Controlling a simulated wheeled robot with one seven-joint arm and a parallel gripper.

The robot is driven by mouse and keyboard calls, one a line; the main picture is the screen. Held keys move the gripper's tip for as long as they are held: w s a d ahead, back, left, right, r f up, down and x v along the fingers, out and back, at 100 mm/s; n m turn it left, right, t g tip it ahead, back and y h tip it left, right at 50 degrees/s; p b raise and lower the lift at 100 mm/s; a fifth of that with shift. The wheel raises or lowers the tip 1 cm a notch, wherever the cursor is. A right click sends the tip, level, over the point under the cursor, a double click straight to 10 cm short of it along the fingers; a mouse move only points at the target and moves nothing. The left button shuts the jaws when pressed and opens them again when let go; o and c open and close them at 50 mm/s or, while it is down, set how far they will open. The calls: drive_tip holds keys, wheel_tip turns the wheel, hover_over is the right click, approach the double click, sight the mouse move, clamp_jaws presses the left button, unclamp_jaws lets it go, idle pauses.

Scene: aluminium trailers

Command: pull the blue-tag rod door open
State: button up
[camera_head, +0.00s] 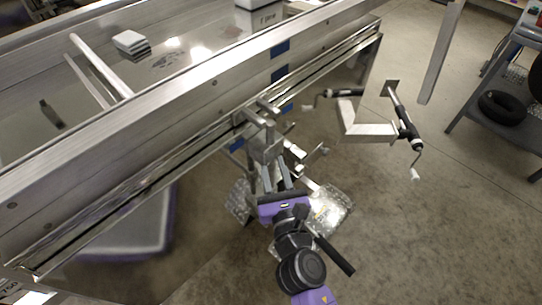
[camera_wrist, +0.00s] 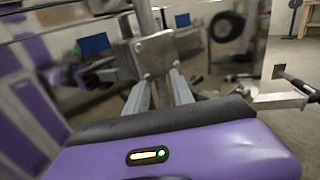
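A metal bracket with a square plate (camera_head: 266,146) hangs at the trailer's side rail; it also shows in the wrist view (camera_wrist: 153,56), with an upright rod (camera_wrist: 146,16) above it. Blue tags (camera_head: 280,48) sit on the trailer side, and one low tag (camera_head: 237,144) is left of the bracket. In the wrist view, a blue tag (camera_wrist: 95,45) is left of the plate and another (camera_wrist: 183,20) is right. I cannot tell which part is the rod door. My gripper (camera_head: 273,174) has its fingers apart, close to the plate's lower end; contact is unclear. It also shows in the wrist view (camera_wrist: 159,88).
The aluminium trailer (camera_head: 100,165) fills the left. A jack with crank handles (camera_head: 400,125) stands right of my gripper. Shiny tread plates (camera_head: 328,208) lie beside my arm. A shelf with a tyre (camera_head: 503,107) is at far right. Floor at lower right is clear.

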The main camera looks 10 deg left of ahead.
sight(271, 161)
drive_tip(key=shift+x, duration=1.65)
clamp_jaws()
